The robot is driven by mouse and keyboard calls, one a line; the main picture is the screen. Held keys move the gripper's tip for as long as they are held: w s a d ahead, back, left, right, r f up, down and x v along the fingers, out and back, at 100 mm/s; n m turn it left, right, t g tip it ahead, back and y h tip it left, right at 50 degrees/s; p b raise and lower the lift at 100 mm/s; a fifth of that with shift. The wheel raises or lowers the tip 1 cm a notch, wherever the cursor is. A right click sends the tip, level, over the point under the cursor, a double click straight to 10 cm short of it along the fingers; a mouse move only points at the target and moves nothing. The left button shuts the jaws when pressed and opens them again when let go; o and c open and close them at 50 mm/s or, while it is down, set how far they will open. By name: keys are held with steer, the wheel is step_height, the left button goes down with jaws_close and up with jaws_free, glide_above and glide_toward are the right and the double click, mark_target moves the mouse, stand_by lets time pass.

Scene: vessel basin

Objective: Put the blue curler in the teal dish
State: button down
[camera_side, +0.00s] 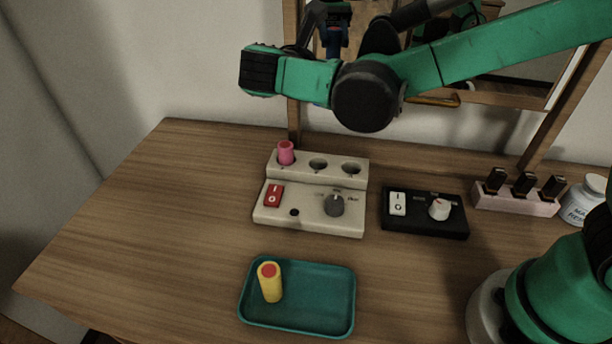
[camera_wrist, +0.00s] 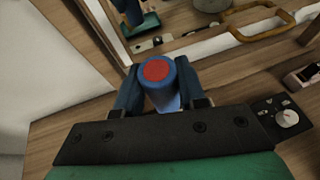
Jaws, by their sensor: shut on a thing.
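The blue curler (camera_wrist: 164,92), with a red end face, is held between the blue fingers of my gripper (camera_wrist: 158,88) in the wrist view. My gripper is shut on it, with the red end facing the wrist camera. The teal dish (camera_side: 318,300) lies at the table's front. A yellow curler (camera_side: 271,283) with a red top stands upright in its left part.
A beige curler heater (camera_side: 310,215) stands behind the dish, with a pink curler (camera_side: 286,153) in its left hole and two empty holes. A black control box (camera_side: 424,212), a pink bottle rack (camera_side: 516,200) and a white jar (camera_side: 583,200) stand right. A wood-framed mirror (camera_side: 294,120) stands behind.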

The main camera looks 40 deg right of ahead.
step_height(320, 180, up, 4)
steer(key=shift+d+r, duration=0.15)
steer(key=shift+r, duration=0.1)
steer(key=shift+w+d+r+n+t, duration=0.15)
steer(key=shift+d+r+n+t, duration=0.1)
steer(key=shift+n+t, duration=0.15)
steer(key=d+n+t+y, duration=0.1)
steer(key=d+r+n+t+y, duration=0.1)
steer(key=n+y, duration=0.1)
steer(key=d+n+t+y, duration=0.1)
steer(key=shift+w+d+r+n+t+y, duration=0.1)
steer(key=shift+d+r+n+t+y, duration=0.2)
steer(key=shift+n+t, duration=0.1)
steer(key=n+y, duration=0.1)
steer(key=r+t+y, duration=0.1)
steer(key=s+n, duration=0.1)
steer(key=shift+d+r+n+y, duration=0.25)
steer(key=shift+d+n+y, duration=0.05)
steer(key=shift+y, duration=0.1)
steer(key=shift+w+a+f+m+g+h, duration=0.1)
steer(key=shift+a+f+m+g+h, duration=0.45)
steer(key=shift+a+m+g+h, duration=0.55)
steer(key=shift+w+a+f+m+g+h, duration=0.1)
steer(key=shift+a+f+m+g+h, duration=0.55)
steer(key=shift+m+h, duration=0.85)
steer(key=shift+w+a+f+m+g+h, duration=0.1)
steer(key=shift+a+f+m+g+h, duration=0.5)
steer(key=shift+m+g+h, duration=0.7)
